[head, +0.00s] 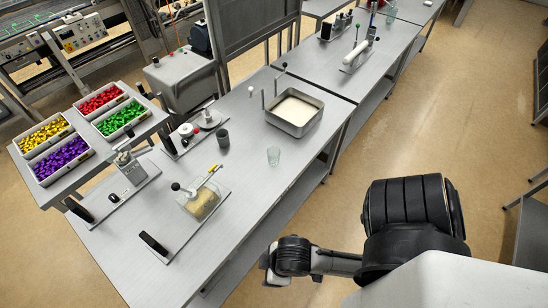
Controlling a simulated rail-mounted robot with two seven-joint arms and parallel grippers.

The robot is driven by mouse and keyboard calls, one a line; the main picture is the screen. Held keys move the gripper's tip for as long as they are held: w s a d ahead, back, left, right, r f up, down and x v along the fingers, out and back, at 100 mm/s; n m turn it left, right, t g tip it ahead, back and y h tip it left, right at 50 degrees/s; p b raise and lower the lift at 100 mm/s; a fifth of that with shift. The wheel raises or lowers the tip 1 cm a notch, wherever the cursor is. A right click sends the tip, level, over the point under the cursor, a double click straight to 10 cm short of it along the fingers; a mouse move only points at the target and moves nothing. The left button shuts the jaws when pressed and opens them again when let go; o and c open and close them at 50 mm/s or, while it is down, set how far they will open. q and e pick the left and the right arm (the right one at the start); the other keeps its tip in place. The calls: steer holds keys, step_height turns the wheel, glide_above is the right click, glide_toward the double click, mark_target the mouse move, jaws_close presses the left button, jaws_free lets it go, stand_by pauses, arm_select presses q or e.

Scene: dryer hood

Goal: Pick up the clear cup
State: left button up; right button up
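The clear cup (273,156) stands upright on the grey metal table, right of the middle of its top, in the head view. It is small and see-through, and nothing touches it. My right arm comes in from the lower right. Its gripper end (268,264) is beyond the table's front right edge, well below the cup in the picture and apart from it. The fingers are too small and hidden to tell whether they are open. My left gripper is not in view.
A dark grey cup (223,138) stands left of the clear cup. A square metal pan (312,123) of pale material is behind it. A clear container (202,203) on a board is at the front left. Bins of coloured pieces (60,156) stand farther left. The tabletop around the clear cup is bare.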

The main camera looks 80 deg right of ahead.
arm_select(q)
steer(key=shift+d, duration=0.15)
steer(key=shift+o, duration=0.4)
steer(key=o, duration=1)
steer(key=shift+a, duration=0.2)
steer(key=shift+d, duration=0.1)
